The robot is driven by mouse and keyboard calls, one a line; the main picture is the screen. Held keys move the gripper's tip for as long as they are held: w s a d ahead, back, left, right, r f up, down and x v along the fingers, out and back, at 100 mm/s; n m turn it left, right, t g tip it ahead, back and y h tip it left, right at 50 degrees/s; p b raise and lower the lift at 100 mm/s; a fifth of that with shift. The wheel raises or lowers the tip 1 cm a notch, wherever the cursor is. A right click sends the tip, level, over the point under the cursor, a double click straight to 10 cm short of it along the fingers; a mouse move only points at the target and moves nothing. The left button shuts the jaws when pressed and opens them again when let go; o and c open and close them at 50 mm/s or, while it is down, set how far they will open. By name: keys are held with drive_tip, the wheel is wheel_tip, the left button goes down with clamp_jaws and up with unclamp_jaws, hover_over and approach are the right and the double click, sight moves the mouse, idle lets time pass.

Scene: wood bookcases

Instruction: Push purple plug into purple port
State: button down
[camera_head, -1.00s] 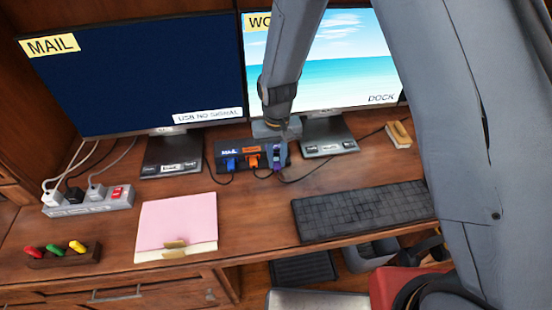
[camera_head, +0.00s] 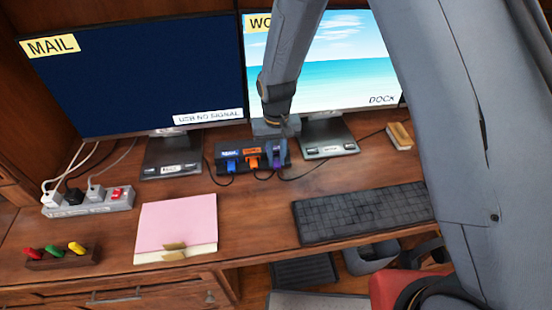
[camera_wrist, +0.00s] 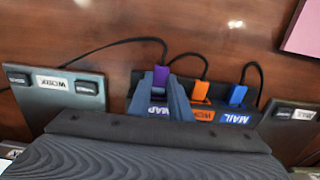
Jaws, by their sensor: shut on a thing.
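The purple plug (camera_wrist: 161,77) shows in the wrist view at the front of the dark hub (camera_wrist: 138,102), with a black cable running off to the left. My gripper (camera_wrist: 167,98) is shut on it from above. The plug sticks out farther from the hub than the orange plug (camera_wrist: 200,90) and the blue plug (camera_wrist: 238,95). The fingers cover the purple port, so I cannot tell how deep the plug sits. In the head view the purple plug (camera_head: 277,161) is at the hub's right end, under my gripper (camera_head: 281,146).
Two monitors stand behind the hub: a dark MAIL monitor (camera_head: 140,75) and a lit beach-picture monitor (camera_head: 350,60). Their bases flank the hub. A keyboard (camera_head: 362,212), pink folder (camera_head: 176,223) and power strip (camera_head: 90,203) lie on the desk. The wood before the hub is mostly clear.

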sight(276, 159)
drive_tip(key=shift+w+a, duration=0.15)
drive_tip(key=shift+w, duration=0.55)
drive_tip(key=c, duration=1.5)
unclamp_jaws()
drive_tip(key=shift+c, duration=0.2)
drive_tip(key=shift+r+b, duration=1.1)
drive_tip(key=shift+r, duration=2.8)
